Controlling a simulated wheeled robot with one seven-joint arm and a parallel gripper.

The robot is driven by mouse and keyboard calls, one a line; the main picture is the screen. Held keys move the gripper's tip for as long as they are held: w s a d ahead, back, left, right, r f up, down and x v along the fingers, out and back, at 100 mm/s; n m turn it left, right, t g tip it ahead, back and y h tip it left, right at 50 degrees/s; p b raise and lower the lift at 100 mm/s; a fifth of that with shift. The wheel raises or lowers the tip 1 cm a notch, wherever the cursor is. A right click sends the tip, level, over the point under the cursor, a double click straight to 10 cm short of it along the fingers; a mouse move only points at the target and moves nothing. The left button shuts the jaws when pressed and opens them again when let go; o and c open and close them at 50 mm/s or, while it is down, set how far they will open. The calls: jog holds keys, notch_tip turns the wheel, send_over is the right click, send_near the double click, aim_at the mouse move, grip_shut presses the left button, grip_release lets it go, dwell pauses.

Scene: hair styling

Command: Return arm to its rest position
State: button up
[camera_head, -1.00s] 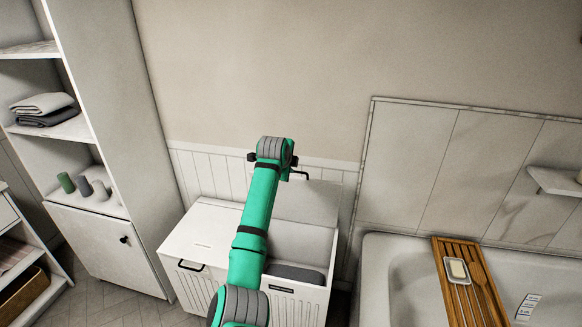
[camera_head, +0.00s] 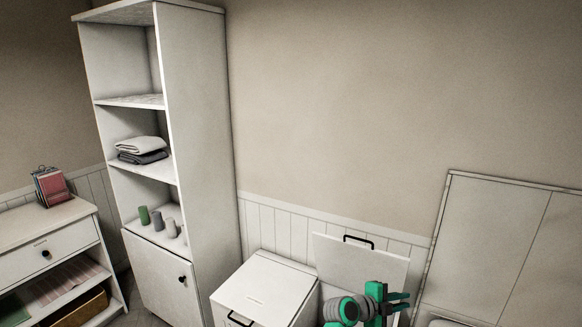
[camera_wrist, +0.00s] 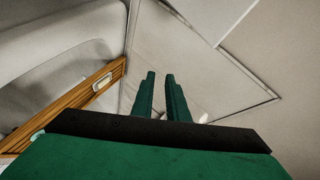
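My gripper (camera_head: 402,301) is at the lower right of the head view, with its green fingers pointing right. It is in front of the raised lid (camera_head: 335,255) of the white hamper (camera_head: 262,290). In the wrist view both fingers (camera_wrist: 162,78) stand a little apart with nothing between them. My folded arm shows at the bottom edge of the head view, and it hides the open side of the hamper.
A tall white shelf cabinet (camera_head: 200,130) stands at the left, with folded towels (camera_head: 142,149) and several small bottles (camera_head: 158,219). A low drawer unit (camera_head: 45,245) is further left. The wrist view shows the bathtub (camera_wrist: 50,60) and a wooden bath tray (camera_wrist: 70,104).

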jog(key=s+a+f+n+t+h, duration=0.1)
jog(key=s+f+n+t+h, duration=0.1)
jog(key=s, duration=0.7)
jog(key=s+a+f+n+t+h, duration=0.1)
jog(key=s+n+t+h, duration=0.15)
jog(key=s, duration=0.65)
jog(key=s+a+f+n+t+y, duration=0.1)
jog(key=s+a+n+y, duration=0.7)
jog(key=s+a, duration=0.8)
jog(key=s+a+f+n+t+y, duration=0.1)
jog(key=s+a+n+t+y, duration=0.2)
jog(key=s+a+n+y, duration=0.6)
jog(key=s+a+n, duration=0.2)
jog(key=s+a, duration=0.1)
jog(key=s, duration=0.3)
jog(key=s+a+n, duration=0.2)
jog(key=s+a, duration=0.2)
jog(key=s, duration=0.2)
jog(key=shift+s+a+f, duration=0.25)
jog(key=shift+s+f, duration=0.05)
jog(key=shift+t, duration=0.35)
